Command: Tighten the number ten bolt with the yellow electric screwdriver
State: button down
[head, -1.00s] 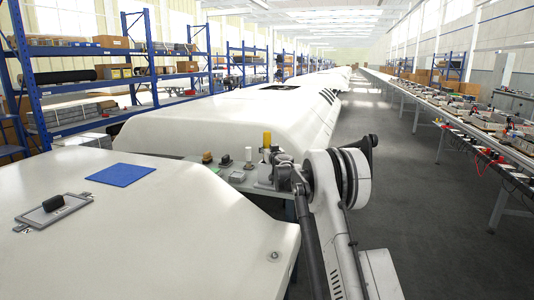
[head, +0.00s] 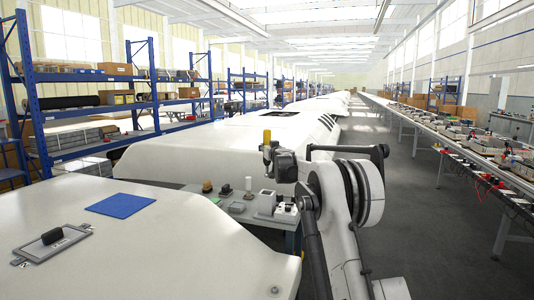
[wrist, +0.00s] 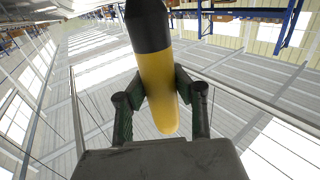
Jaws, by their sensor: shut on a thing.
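The yellow electric screwdriver (head: 267,137) is upright above the small tool table in the head view. My gripper (wrist: 160,95) is shut on it. In the wrist view the screwdriver (wrist: 158,75) shows its yellow body between the two fingers and its black part toward the top edge. In the head view my gripper (head: 269,156) and the screwdriver are clear of the table top. Its tip is hard to make out. No bolt can be picked out as number ten in these views.
The tool table (head: 240,211) carries several small holders, including a grey block (head: 266,203). A large white shell (head: 220,150) lies behind it. On the white surface at the left are a blue mat (head: 121,205) and a plate with a black handle (head: 52,237).

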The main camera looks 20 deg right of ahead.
jog(key=shift+r, duration=0.15)
jog(key=shift+r+p, duration=3.5)
jog(key=shift+r, duration=2.25)
jog(key=shift+a+f, duration=0.1)
